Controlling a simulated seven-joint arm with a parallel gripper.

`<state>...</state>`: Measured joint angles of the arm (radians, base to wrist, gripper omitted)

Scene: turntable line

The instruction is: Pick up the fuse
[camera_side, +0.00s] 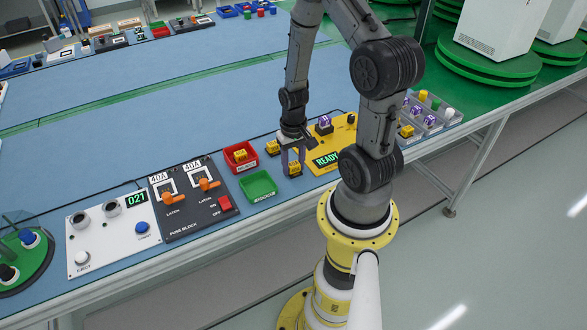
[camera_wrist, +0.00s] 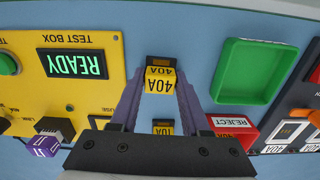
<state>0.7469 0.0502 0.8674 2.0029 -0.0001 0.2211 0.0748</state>
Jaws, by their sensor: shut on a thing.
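A yellow-and-black fuse marked 40A (camera_wrist: 160,76) is between my fingertips in the wrist view, and it also shows in the side view (camera_side: 294,168). My gripper (camera_side: 293,163) points down with its jaws shut on this fuse, one finger on each side, as the wrist view also shows (camera_wrist: 161,88). I cannot tell whether the fuse touches the blue table or is just above it. A second 40A fuse (camera_side: 272,147) stands on the table behind it and appears nearer the gripper body in the wrist view (camera_wrist: 163,127).
The yellow test box (camera_side: 325,158) reads READY, to the right in the side view. An empty green tray (camera_side: 259,185) and a red REJECT tray (camera_side: 241,169) holding a yellow fuse (camera_side: 240,155) are to the left. The dark fuse block (camera_side: 190,215) lies farther left.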

